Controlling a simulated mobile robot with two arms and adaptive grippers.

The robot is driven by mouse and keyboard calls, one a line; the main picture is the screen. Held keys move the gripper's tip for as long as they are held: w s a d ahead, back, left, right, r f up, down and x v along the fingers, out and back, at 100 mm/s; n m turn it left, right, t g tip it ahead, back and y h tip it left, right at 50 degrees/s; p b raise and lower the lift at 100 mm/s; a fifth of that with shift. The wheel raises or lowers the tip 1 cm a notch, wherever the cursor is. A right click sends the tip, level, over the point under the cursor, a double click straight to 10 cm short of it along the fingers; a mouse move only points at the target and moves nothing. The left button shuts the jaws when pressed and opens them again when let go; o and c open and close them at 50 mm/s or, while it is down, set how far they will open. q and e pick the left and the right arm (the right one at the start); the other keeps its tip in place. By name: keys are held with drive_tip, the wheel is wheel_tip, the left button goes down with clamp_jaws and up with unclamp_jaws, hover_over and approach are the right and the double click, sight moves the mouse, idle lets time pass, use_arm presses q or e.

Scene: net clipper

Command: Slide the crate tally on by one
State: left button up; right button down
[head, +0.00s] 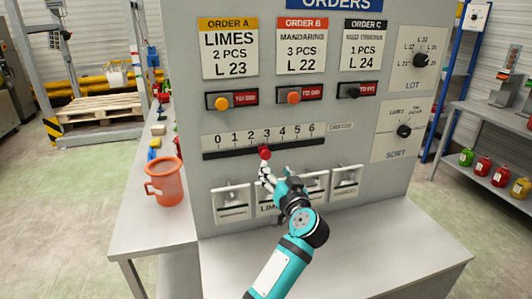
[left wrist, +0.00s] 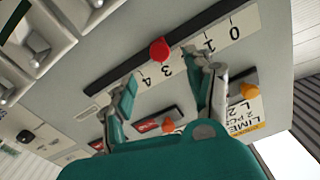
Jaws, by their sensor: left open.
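The crate tally is a dark horizontal slot (head: 225,153) under a white scale (head: 240,138) numbered 0 to 6 on the grey panel. Its red knob (head: 264,152) stands close to the 3. In the left wrist view the scale appears upside down, with the red knob (left wrist: 159,50) by the 3; the 2 is hidden by a finger. My left gripper (head: 265,173) is open just below and in front of the knob. In the left wrist view the spread fingers of the gripper (left wrist: 160,66) lie either side of the knob, with no clear contact. My right gripper is not in view.
Order cards for limes (head: 230,48), mandarins (head: 315,45) and red onions (head: 362,46) hang above, each with a knob below. LOT (head: 421,60) and SORT (head: 404,130) dials are at right. An orange jug (head: 166,182) stands left; the front ledge is mostly clear.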

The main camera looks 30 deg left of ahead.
sight(270, 154)
use_arm(q)
drive_tip(key=p+x, duration=0.1)
drive_tip(key=x, duration=0.9)
drive_tip(key=shift+w+a, duration=0.15)
drive_tip(key=shift+w, duration=0.05)
clamp_jaws()
drive_tip(key=p, duration=0.1)
drive_tip(key=d+p, duration=0.1)
drive_tip(key=shift+w+r+p, duration=0.25)
drive_tip(key=shift+w+p, duration=0.05)
drive_tip(key=shift+w, duration=0.05)
drive_tip(key=shift+w+f, duration=0.1)
drive_tip(key=shift+w, duration=0.1)
drive_tip(key=shift+d+f, duration=0.1)
drive_tip(key=shift+f, duration=0.1)
